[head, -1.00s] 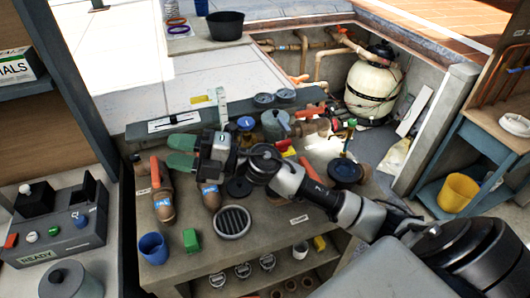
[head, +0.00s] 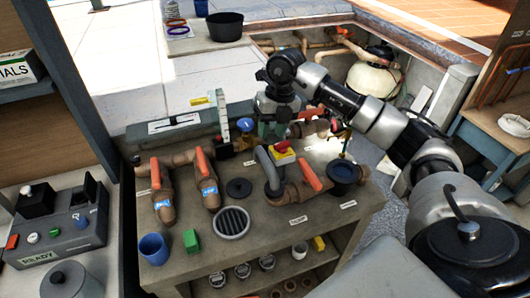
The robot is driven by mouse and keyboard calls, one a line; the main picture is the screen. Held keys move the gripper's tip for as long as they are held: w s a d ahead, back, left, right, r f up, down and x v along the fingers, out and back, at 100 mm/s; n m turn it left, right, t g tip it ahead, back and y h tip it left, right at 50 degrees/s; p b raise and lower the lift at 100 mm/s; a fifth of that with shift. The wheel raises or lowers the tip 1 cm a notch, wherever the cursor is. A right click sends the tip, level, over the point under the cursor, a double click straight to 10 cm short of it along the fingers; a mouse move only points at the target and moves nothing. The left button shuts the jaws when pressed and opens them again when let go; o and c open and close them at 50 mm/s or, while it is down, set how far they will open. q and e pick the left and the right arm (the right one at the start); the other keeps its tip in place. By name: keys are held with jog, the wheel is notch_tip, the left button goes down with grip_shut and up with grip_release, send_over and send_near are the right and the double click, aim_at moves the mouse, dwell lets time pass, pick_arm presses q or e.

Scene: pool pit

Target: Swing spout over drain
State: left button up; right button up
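The spout looks like the grey bent pipe (head: 268,170) rising from a brown fitting on the bench. It stands to the right of and behind the drain, a round dark grate with a pale rim (head: 232,222), and is not above it. My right gripper (head: 274,132) points down behind the spout, near the back of the bench. Green shows at its fingers, but its own body hides most of them, so I cannot tell whether they are open. It appears apart from the spout. My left gripper is not in view.
Brown pipes with orange handles (head: 201,162) stand left of the spout, and another orange handle (head: 311,175) is at its right. A red and yellow switch (head: 282,153) sits just behind it. A blue cup (head: 153,248) and green block (head: 191,240) are at the front left.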

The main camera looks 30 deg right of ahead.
aim_at(265, 155)
jog(key=f, duration=0.2)
jog(key=a+f+p, duration=0.1)
jog(key=f, duration=0.1)
jog(key=f+p, duration=0.1)
jog(key=f, duration=0.2)
jog(key=shift+w+a, duration=0.15)
jog(key=shift+a, duration=0.1)
jog(key=shift+a+f, duration=0.1)
jog(key=shift+f, duration=0.6)
grip_shut()
